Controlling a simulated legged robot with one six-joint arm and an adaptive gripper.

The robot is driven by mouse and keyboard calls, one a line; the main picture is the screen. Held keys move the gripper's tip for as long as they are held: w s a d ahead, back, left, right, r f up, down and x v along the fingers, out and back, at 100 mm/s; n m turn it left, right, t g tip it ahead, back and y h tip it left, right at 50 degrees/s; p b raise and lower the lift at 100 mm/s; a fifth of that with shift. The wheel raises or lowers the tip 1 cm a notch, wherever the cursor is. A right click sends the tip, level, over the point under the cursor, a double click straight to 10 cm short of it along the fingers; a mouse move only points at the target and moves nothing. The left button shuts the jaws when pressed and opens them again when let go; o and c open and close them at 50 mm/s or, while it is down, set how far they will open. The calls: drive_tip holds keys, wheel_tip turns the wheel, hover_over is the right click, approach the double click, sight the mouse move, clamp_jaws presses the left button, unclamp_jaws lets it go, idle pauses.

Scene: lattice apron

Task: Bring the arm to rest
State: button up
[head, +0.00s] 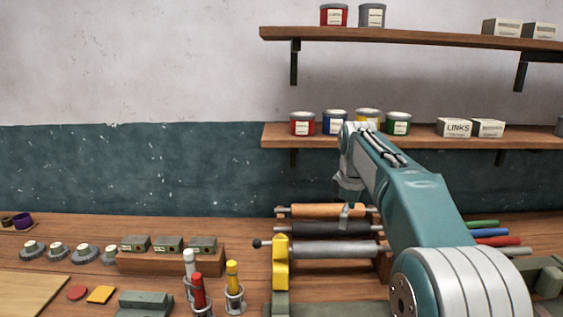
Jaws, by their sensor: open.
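My arm rises from the lower right and reaches forward over the workbench. My gripper (347,193) hangs at its far end, pointing down, above the rack of rollers. It is small in view and partly behind my own arm, and I see nothing held in it. An orange roller (310,210), a black roller (318,230) and a grey roller (320,250) lie one in front of another below it. I cannot tell whether the gripper touches any roller.
A yellow lever (281,265) stands left of the rollers. Several capped markers (233,275) stand upright in holders at the front. A wooden block (170,262) bears small green boxes. Two wall shelves (430,38) hold cans and boxes; the lower shelf (280,135) is behind my arm.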

drive_tip(key=s+r+m+t, duration=0.2)
drive_tip(key=s+m, duration=0.4)
drive_tip(key=s, duration=1.1)
drive_tip(key=s+f+m+t, duration=0.1)
drive_tip(key=s+f+m, duration=0.2)
drive_tip(key=s, duration=0.5)
drive_tip(key=s+f+m+t, duration=0.1)
drive_tip(key=s+f+m, duration=0.2)
drive_tip(key=s+f, duration=0.3)
drive_tip(key=s, duration=0.3)
drive_tip(key=shift+f+m, duration=0.25)
drive_tip(key=shift+m, duration=0.15)
drive_tip(key=shift+a, duration=0.1)
